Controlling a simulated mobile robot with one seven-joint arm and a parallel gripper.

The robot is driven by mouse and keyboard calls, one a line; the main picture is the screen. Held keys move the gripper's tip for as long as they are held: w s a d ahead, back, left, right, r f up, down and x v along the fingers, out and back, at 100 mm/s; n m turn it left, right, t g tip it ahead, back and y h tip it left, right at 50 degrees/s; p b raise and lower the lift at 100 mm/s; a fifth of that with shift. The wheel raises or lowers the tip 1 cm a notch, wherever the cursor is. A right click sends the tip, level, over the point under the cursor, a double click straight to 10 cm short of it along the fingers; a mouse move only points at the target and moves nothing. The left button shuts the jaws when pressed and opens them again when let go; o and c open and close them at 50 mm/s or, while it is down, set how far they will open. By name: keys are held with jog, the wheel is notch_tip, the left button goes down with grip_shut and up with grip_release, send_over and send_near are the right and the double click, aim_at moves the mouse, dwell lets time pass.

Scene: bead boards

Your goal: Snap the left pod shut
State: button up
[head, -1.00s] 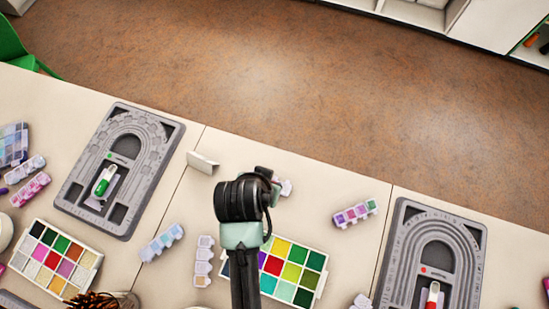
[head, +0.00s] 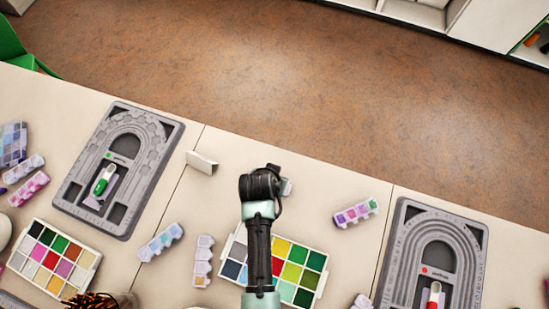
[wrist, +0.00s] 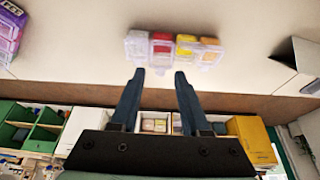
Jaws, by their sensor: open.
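In the wrist view a strip of small clear-lidded pods stands ahead of my gripper (wrist: 160,73). Its left pod (wrist: 138,46) looks pale and clear; red (wrist: 161,47), yellow (wrist: 186,46) and orange pods sit to its right. I cannot tell which lids are up. My gripper is open and empty, its fingertips short of the strip and apart from it. In the head view my arm's end hides most of that place; only a pale bit of a strip (head: 287,187) shows beside it.
A colour-filled bead tray (head: 316,262) lies under my arm. Grey bead boards lie left (head: 75,190) and right (head: 397,235). Other pod strips (head: 356,213) are scattered about. A small white folded card (head: 202,162) stands left of my arm. The table's far edge is close beyond.

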grip_shut()
jog(key=shift+w+d+g+p, duration=0.15)
jog(key=shift+w+g+p, duration=0.3)
jog(key=shift+g, duration=0.25)
jog(key=shift+w+d+f+g+y+b, duration=0.15)
jog(key=shift+w+f+g+y+b, duration=0.3)
jog(key=shift+g, duration=0.45)
jog(key=shift+f+g+y, duration=0.15)
jog(key=shift+g+y, duration=0.1)
jog(key=shift+g, duration=0.25)
jog(key=shift+s, duration=0.1)
grip_release()
